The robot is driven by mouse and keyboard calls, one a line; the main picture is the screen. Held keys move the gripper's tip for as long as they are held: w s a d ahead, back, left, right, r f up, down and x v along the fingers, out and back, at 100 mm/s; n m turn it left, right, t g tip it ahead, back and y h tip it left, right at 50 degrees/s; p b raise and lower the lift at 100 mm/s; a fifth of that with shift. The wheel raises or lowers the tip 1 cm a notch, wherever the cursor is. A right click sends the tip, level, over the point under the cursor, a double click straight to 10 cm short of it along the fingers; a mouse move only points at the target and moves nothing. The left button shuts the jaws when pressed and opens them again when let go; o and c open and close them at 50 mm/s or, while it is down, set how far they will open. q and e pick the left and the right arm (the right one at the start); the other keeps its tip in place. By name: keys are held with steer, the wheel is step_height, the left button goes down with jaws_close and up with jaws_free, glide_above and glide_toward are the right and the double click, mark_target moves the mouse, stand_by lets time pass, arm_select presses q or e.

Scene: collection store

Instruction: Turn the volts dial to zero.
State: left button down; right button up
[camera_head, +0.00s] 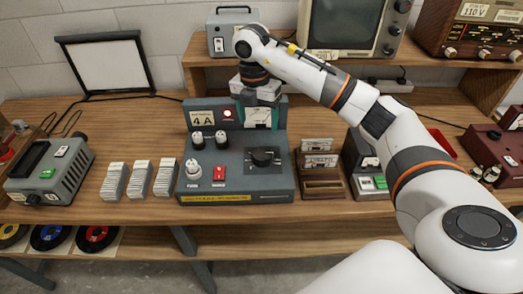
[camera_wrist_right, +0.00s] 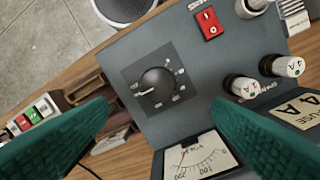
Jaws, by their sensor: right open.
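The black round dial (camera_head: 263,157) sits on the right half of a dark grey control box (camera_head: 222,183). In the right wrist view the dial (camera_wrist_right: 157,84) has a white pointer line toward the picture's left and slightly down. Small marks, too small to read, surround it. My right gripper (camera_head: 258,108) hangs over the back of the box. In the wrist view its green fingers (camera_wrist_right: 160,108) are spread apart, with nothing between them and the dial clear beyond the tips. The dial's meter (camera_wrist_right: 203,158) shows a red needle. My left gripper is out of view.
A shelf with a screen (camera_head: 350,25) is behind.

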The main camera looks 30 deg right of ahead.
mark_target(262, 153)
steer(key=f+p, duration=0.1)
steer(key=f, duration=0.2)
steer(key=f+p, duration=0.1)
steer(key=f, duration=0.3)
steer(key=f+p, duration=0.1)
steer(key=f, duration=0.2)
steer(key=shift+s+d+f, duration=0.2)
steer(key=shift+s+d, duration=0.05)
steer(key=shift+s, duration=0.15)
steer(key=shift+f, duration=0.75)
steer(key=c, duration=1)
steer(key=shift+o, duration=0.2)
